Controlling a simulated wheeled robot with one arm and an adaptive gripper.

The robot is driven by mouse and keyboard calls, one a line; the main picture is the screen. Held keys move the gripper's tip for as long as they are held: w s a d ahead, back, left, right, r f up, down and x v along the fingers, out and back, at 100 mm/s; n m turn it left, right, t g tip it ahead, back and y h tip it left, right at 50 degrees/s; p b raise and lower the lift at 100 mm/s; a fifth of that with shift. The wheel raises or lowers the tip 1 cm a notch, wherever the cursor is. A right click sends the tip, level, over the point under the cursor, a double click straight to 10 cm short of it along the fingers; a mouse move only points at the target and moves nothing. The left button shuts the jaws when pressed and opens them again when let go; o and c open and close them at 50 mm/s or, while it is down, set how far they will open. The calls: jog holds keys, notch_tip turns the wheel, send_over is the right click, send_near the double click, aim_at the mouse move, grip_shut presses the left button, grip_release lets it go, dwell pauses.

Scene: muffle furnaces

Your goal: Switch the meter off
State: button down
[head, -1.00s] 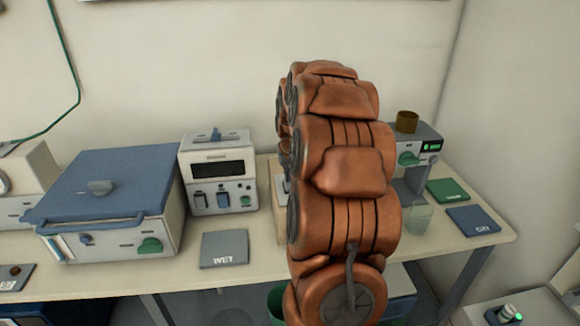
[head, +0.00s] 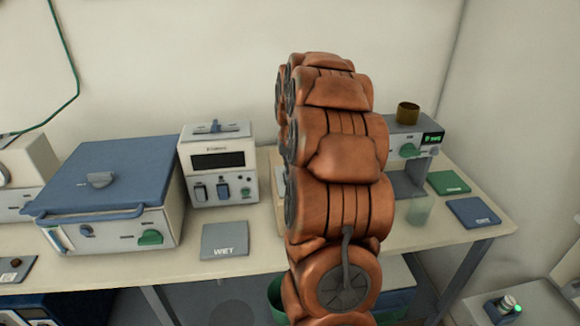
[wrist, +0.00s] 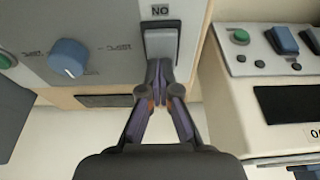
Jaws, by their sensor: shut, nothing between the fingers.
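In the wrist view, which looks upside down, a pale grey instrument panel (wrist: 100,25) fills the upper left. It carries a pale rocker switch (wrist: 162,45) beside an ON label (wrist: 160,10), a blue knob (wrist: 68,57) and a green button at the left edge. My gripper (wrist: 159,70) is shut and empty, its tips overlapping the switch's near edge. I cannot tell whether they touch it. In the head view my arm hides this instrument and my gripper. No label naming the meter is readable.
A white unit with a dark display (head: 217,161) stands close beside; its display side also shows in the wrist view (wrist: 285,104). A blue-lidded box (head: 110,175), a WET mat (head: 224,241) and a dispenser with a green display (head: 408,150) share the bench (head: 130,273).

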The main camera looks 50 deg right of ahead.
jog(key=shift+s+a+f+b, duration=0.15)
jog(key=shift+s+a+b, duration=0.25)
jog(key=shift+s+a, duration=0.2)
jog(key=shift+d+r, duration=0.1)
jog(key=shift+r, duration=0.1)
jog(key=shift+r, duration=0.3)
jog(key=b+v, duration=0.2)
jog(key=v, duration=1.1)
jog(key=shift+s, duration=0.2)
